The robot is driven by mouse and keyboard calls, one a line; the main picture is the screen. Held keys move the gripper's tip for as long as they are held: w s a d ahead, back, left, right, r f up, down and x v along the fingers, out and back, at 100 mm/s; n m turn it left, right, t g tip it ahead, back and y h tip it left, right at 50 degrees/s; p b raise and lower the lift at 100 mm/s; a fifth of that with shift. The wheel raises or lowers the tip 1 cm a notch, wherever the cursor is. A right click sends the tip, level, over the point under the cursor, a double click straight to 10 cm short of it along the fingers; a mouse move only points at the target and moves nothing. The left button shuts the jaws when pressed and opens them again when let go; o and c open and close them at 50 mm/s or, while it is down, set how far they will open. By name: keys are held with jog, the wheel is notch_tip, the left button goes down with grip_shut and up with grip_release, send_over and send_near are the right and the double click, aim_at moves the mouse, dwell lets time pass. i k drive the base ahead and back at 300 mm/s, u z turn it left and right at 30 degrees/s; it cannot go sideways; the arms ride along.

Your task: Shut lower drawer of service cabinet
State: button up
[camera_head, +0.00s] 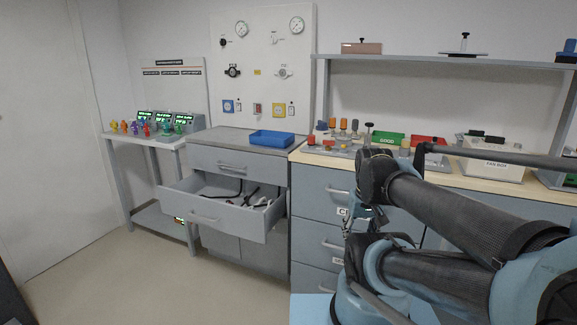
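The service cabinet (243,250) is grey and stands against the back wall left of centre. Its lower drawer (211,218) is pulled well out towards the room, with dark cables and pale items inside. The upper drawer (232,165) above it looks shut. My arm fills the lower right of the picture. Small dark parts at the arm's end, perhaps my gripper (352,238), show in front of the wooden-topped counter's drawers, to the right of the open drawer and apart from it. The arm links partly hide them, so I cannot make out the fingers' opening.
A blue tray (271,138) sits on the cabinet top. The wooden-topped counter (311,205) with drawers adjoins on the right. A side table (147,139) with colourful items and displays stands on the left. The floor (130,285) before the open drawer is clear.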

aim_at(182, 200)
jog(key=z, duration=2.25)
jog(key=k, duration=1.35)
jog(key=u, duration=2.25)
